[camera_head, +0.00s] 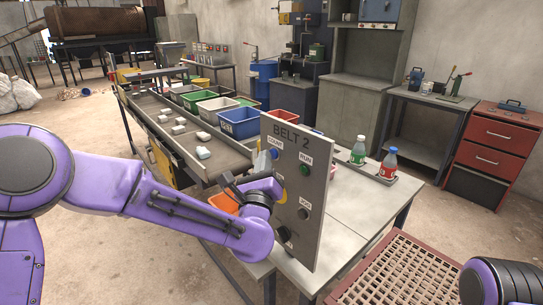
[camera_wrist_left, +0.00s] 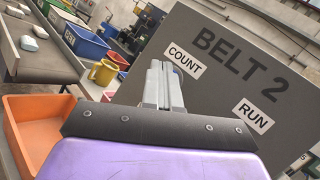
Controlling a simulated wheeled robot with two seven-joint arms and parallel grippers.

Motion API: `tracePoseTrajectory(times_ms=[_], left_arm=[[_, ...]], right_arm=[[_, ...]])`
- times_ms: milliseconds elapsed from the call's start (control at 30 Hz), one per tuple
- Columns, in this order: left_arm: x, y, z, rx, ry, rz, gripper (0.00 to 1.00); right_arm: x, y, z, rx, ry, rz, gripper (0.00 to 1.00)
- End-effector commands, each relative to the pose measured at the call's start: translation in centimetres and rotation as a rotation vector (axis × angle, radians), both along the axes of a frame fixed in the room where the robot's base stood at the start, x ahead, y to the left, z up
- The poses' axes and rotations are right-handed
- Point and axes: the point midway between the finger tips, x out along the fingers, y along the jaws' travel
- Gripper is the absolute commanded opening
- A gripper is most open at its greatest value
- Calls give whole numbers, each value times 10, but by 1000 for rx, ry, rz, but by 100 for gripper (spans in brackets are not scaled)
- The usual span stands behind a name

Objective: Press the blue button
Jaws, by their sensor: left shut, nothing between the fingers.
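The grey BELT 2 panel (camera_head: 295,245) stands upright at the near table's left end. The blue button (camera_head: 274,154) is at its upper left, by the COUNT label. My left gripper (camera_head: 260,163) is close to the panel's left edge, just below and left of the blue button. In the left wrist view, its fingers (camera_wrist_left: 162,84) are shut and empty and point toward the COUNT label on the panel (camera_wrist_left: 215,95). My right gripper is out of view.
A green button (camera_head: 305,170) and a black knob (camera_head: 284,233) are also on the panel. An orange bin (camera_wrist_left: 40,130) lies left of the gripper, with a yellow mug (camera_wrist_left: 103,72) beyond. Two bottles (camera_head: 358,151) stand right of the panel.

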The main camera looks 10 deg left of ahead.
Motion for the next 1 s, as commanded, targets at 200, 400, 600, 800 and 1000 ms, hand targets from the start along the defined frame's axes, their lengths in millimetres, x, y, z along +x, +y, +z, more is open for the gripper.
tracePoseTrajectory(times_ms=[200,400,600,800,1000], left_arm=[[-9,7,-1,-1,0,1,0],[-10,8,0,0,0,1,0],[-16,13,0,-1,-1,1,0],[-32,26,-1,-3,0,2,0],[-47,37,0,-2,-1,1,0]], right_arm=[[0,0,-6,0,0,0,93],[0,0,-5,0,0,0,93],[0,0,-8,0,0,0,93],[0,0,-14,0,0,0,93],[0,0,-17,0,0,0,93]])
